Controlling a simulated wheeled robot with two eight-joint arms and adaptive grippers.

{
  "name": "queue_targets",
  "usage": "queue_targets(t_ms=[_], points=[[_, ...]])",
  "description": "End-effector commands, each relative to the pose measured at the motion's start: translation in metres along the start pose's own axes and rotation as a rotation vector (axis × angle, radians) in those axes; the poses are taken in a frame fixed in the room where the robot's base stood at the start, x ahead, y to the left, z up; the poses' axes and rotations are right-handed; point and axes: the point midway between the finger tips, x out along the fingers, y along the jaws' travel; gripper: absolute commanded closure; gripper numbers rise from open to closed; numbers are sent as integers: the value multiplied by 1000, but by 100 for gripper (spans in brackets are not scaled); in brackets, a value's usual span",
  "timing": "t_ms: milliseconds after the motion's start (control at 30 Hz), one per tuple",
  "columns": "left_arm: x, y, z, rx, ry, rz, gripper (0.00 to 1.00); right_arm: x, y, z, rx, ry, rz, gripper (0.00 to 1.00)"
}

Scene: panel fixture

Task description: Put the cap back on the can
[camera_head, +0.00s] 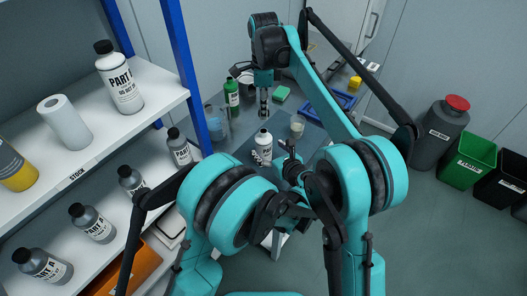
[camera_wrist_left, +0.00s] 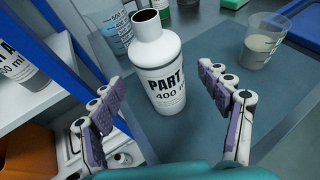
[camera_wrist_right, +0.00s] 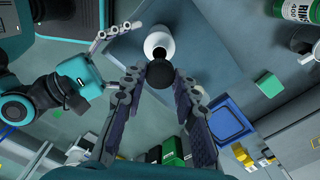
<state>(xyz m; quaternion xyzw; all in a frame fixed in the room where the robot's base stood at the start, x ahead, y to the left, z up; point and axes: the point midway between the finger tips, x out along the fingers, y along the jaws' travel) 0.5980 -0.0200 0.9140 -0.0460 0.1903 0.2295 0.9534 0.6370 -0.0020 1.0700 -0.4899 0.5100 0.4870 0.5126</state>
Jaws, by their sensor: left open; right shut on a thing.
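The can (camera_head: 263,150) is a white bottle labelled PART A, upright on the grey mat of the bench. In the left wrist view the can (camera_wrist_left: 160,72) has an open, uncapped mouth. My left gripper (camera_wrist_left: 160,85) is open, its fingers on either side of the can with gaps. My right gripper (camera_head: 264,112) points down above the can in the head view. In the right wrist view it is shut on the black cap (camera_wrist_right: 160,74), with the can's white shoulder (camera_wrist_right: 158,40) just beyond. The cap looks apart from the can; the exact gap cannot be told.
A beaker (camera_head: 298,125) stands right of the can, and a blue-liquid container (camera_head: 216,121) stands left. A green bottle (camera_head: 232,93), a green block (camera_head: 281,92) and a blue tray (camera_head: 343,99) lie further back. A shelf (camera_head: 160,84) with several bottles borders the left.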

Motion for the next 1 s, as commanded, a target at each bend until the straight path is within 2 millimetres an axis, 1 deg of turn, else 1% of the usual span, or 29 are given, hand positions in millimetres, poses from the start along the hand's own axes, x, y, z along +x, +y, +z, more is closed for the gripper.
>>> queue_targets(t_ms=[33,100,300,433,700,767,800,867,900,1000], points=[[10,1,0,-2,0,3,23,0,0,0,0,0,0,80],[21,1,0,-2,0,3,23,0,0,0,0,0,0,80],[41,1,0,0,-1,1,23,0,0,0,0,0,0,80],[46,0,0,0,-1,-1,23,0,0,0,0,0,0,80],[46,0,0,0,-1,-1,23,0,0,0,0,0,0,80],[46,0,0,0,-1,-1,39,0,0,0,0,0,0,80],[46,0,0,0,-1,-1,50,0,0,0,0,0,0,80],[46,0,0,0,-1,-1,65,0,0,0,0,0,0,80],[46,0,0,0,-1,-1,76,0,0,0,0,0,0,80],[46,0,0,0,-1,0,100,0,0,0,0,0,0,80]])
